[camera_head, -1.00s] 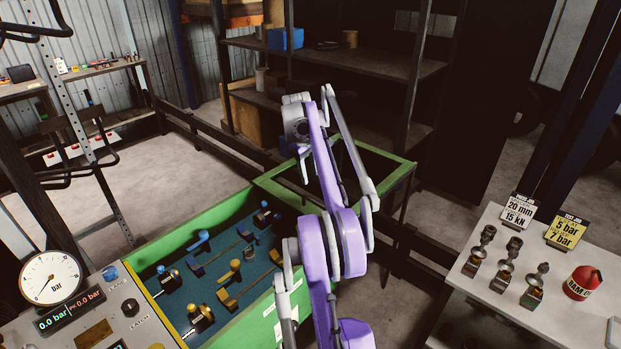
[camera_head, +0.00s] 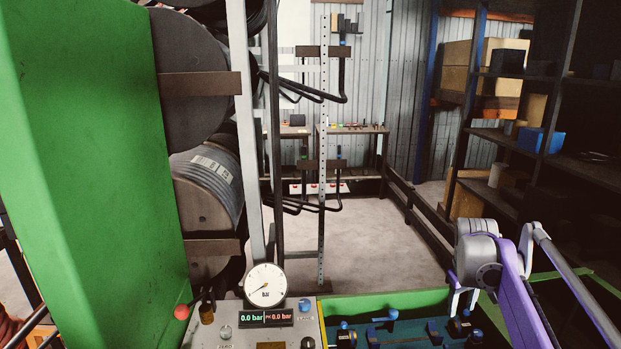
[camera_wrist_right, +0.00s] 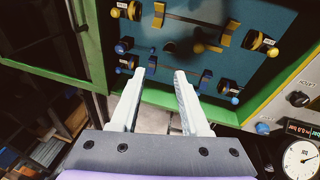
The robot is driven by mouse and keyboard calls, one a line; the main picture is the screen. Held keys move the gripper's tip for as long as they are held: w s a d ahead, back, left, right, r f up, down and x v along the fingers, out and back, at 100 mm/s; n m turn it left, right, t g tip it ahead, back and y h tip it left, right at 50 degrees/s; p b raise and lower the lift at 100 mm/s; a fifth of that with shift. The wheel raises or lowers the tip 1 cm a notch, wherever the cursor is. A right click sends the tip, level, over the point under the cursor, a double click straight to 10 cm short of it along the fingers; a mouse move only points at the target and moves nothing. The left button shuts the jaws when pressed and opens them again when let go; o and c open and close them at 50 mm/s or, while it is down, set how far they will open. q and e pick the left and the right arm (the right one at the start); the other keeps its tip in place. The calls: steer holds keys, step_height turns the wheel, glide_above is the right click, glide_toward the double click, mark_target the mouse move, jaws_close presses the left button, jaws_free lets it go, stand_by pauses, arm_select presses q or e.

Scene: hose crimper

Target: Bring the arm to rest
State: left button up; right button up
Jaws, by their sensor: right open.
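My right arm (camera_head: 522,300) is purple and grey and shows at the lower right of the head view. It is raised over the edge of a green-framed tray with a teal bed (camera_head: 395,333). My right gripper (camera_head: 461,302) hangs down at the arm's end. In the right wrist view its two pale fingers (camera_wrist_right: 161,75) are apart, with nothing between them. The tray's teal bed, with blue and yellow knobbed fittings, lies beyond the fingertips there. My left gripper is not in view.
A control panel (camera_head: 240,335) with a round gauge (camera_head: 265,285) and a 0.0 bar display stands at bottom centre. A large green cabinet (camera_head: 95,170) and hose reels (camera_head: 205,185) fill the left. Dark shelves (camera_head: 510,140) stand at the right. Open floor (camera_head: 350,240) lies behind.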

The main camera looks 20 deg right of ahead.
steer(key=s+a+f+t, duration=0.1)
steer(key=a+f, duration=0.1)
steer(key=a, duration=1)
steer(key=s+a+f+t+y, duration=0.1)
steer(key=s+a+f, duration=0.3)
steer(key=a, duration=0.3)
steer(key=s+a+f+n+t, duration=0.1)
steer(key=s+a+f, duration=0.3)
steer(key=a, duration=0.3)
steer(key=s+a+f+t+y, duration=0.1)
steer(key=s+a+f, duration=0.3)
steer(key=s+a, duration=0.2)
steer(key=shift+s+a+n+y, duration=0.3)
steer(key=shift+a+n, duration=0.1)
steer(key=shift+a, duration=0.7)
steer(key=shift+d, duration=0.1)
